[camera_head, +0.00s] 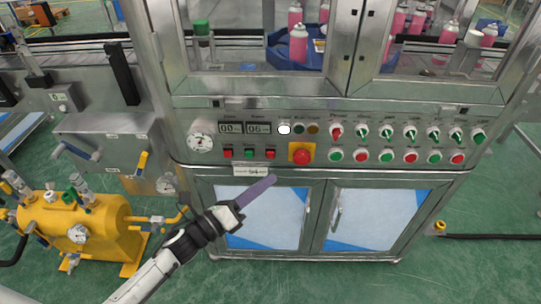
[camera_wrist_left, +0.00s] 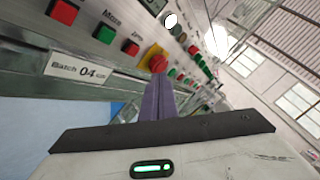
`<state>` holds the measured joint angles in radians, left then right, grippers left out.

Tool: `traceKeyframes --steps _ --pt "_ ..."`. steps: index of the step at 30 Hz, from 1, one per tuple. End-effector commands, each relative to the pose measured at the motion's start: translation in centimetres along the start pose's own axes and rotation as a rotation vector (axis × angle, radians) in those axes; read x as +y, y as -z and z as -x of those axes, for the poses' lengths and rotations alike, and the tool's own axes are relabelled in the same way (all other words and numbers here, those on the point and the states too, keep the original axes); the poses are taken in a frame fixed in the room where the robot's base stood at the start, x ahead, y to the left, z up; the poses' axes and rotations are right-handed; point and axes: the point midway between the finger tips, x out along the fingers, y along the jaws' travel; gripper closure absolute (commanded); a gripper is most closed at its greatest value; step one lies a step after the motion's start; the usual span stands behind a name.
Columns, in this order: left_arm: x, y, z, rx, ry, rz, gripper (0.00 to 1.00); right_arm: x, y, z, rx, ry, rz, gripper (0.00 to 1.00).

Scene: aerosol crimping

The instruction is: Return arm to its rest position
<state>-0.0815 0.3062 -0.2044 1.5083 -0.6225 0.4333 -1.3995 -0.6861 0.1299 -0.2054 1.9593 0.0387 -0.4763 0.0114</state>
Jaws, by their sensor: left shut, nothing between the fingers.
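My left gripper (camera_head: 268,182) reaches in from the lower left in the head view. Its purple fingers are together and hold nothing. They are in front of the machine's lower cabinet, just below the control panel (camera_head: 230,148). In the left wrist view the shut fingers (camera_wrist_left: 157,84) point toward the panel, with the red emergency stop button (camera_wrist_left: 156,58) beyond their tips. The same button (camera_head: 301,154) sits on a yellow plate above and right of the gripper in the head view. My right gripper is not in view.
The panel carries a gauge (camera_head: 201,143), two displays, and rows of buttons and switches. Pink cans (camera_head: 298,44) stand behind the glass above. A yellow tank (camera_head: 78,229) stands at the left. Green floor (camera_head: 430,280) is open in front and to the right.

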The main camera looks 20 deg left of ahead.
Motion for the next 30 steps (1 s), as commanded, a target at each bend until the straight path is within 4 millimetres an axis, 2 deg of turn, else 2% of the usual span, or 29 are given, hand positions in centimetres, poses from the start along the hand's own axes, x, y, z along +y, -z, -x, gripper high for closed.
traceKeyframes --steps 9,11,14,17,21,24,27,30 --pt "0.0 0.0 0.0 0.0 0.0 0.0 1.0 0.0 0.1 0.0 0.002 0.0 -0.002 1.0" --pt "0.4 0.5 0.6 -0.011 -0.03 0.084 1.0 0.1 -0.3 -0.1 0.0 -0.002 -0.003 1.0" --pt "1.6 2.1 2.5 -0.056 -0.127 0.365 1.0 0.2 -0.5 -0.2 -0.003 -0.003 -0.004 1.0" --pt "3.4 4.9 5.8 -0.146 -0.277 0.796 1.0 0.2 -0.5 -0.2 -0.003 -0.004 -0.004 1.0" --pt "5.1 10.3 11.8 -0.334 -0.503 1.436 1.0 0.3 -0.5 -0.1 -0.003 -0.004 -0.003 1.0" --pt "5.1 14.2 15.8 -0.488 -0.645 1.809 1.0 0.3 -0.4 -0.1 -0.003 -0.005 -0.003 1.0" --pt "4.5 17.1 18.9 -0.625 -0.754 2.073 1.0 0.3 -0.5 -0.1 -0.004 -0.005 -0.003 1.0" --pt "3.9 18.9 20.7 -0.717 -0.819 2.222 1.0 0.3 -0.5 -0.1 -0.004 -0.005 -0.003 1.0"
